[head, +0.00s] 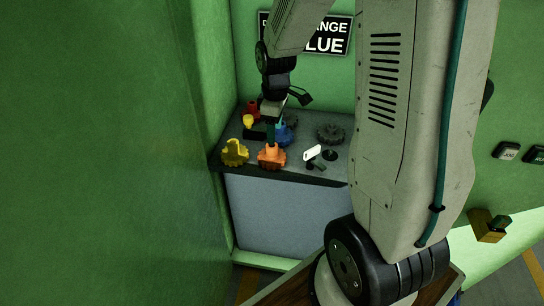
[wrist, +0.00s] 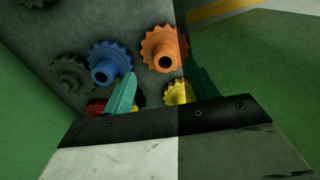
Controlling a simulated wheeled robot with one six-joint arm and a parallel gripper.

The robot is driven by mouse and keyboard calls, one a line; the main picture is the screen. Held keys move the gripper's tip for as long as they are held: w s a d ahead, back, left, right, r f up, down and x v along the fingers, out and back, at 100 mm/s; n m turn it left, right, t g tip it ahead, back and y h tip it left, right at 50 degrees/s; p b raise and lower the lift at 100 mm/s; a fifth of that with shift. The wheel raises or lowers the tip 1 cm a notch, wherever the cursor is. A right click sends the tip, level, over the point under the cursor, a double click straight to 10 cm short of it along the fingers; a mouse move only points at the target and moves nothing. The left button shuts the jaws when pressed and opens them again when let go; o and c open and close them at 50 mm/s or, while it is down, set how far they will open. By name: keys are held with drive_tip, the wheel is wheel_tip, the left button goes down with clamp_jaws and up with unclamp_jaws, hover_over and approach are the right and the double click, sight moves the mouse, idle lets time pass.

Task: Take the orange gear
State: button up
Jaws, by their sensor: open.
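The orange gear (head: 271,158) lies near the front edge of a dark counter top (head: 225,165). In the wrist view the orange gear (wrist: 176,42) shows its raised hub with a dark hole, beyond my fingertips and between their lines. My gripper (head: 271,138) is over the counter, just behind and above the orange gear in the head view. In the wrist view my gripper (wrist: 161,82) has its two teal fingers spread apart, with nothing between them. I cannot tell the exact height of the fingers over the gear.
A blue gear (wrist: 112,58) sits close to the orange one. A yellow gear (head: 233,153) is left of it in the head view. A red part (head: 253,108) and dark gears (head: 331,133) stand farther back. A white piece (head: 312,153) is to the right. A green wall closes the left.

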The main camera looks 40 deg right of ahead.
sight(272, 153)
drive_tip(key=f, duration=0.4)
drive_tip(key=a+f, duration=0.1)
drive_tip(key=f, duration=0.1)
drive_tip(key=shift+f, duration=0.35)
drive_tip(key=c, duration=1.2)
